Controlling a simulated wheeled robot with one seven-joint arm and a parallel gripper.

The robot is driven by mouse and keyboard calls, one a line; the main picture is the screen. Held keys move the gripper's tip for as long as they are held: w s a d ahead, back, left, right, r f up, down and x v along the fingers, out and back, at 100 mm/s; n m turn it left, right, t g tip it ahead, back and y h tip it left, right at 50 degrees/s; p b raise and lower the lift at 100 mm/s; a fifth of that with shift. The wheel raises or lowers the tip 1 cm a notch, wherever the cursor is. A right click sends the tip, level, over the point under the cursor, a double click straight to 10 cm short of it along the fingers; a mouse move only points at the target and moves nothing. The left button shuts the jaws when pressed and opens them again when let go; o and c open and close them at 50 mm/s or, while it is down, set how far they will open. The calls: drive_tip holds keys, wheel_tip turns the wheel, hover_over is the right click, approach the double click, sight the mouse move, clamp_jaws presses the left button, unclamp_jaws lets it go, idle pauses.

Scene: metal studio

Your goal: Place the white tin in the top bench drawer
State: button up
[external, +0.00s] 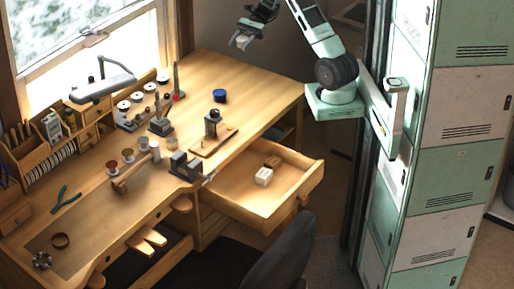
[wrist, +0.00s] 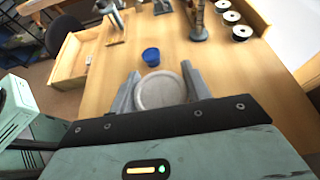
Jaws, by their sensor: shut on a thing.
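The white tin (wrist: 160,92) is round and pale, seen from above between my two grey fingers in the wrist view. My gripper (wrist: 160,71) is shut on it. The open bench drawer (external: 229,206) sticks out under the right end of the bench top. It holds a white box (external: 264,177) and a brown block (external: 273,162). The drawer (wrist: 66,84) also shows at the left of the wrist view.
A blue tin (external: 220,96) stands on the bench top (external: 262,85), with a tool on a wooden board (external: 213,140) nearer the drawer. Several spools, a lamp and small tools fill the left and middle. A dark chair (external: 285,250) stands in front. Lockers (external: 462,130) are at right.

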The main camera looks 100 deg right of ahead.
drive_tip(key=w+a+f+n+g+y+b, duration=0.1)
drive_tip(key=w+a+n+g+y, duration=0.1)
drive_tip(key=a+n+g, duration=0.4)
drive_tip(key=w+a+f+n+g+y, duration=0.2)
drive_tip(key=a+n+g, duration=0.25)
drive_tip(key=a, duration=0.35)
drive_tip(key=m+t+h+b, duration=1.1)
drive_tip(key=m+h, duration=1)
drive_tip(key=m, duration=0.6)
hover_over(233, 190)
drive_tip(key=a, duration=0.5)
drive_tip(key=t, duration=0.1)
drive_tip(key=shift+n, duration=0.25)
drive_tip(key=shift+w+a+f+b, duration=0.1)
drive_tip(key=shift+w+f+b, duration=0.1)
drive_tip(key=shift+f, duration=4.35)
drive_tip(key=shift+w+a+f+b, duration=0.1)
drive_tip(key=shift+w+f, duration=0.05)
drive_tip(key=shift+f, duration=4.4)
drive_tip(key=shift+f, duration=0.45)
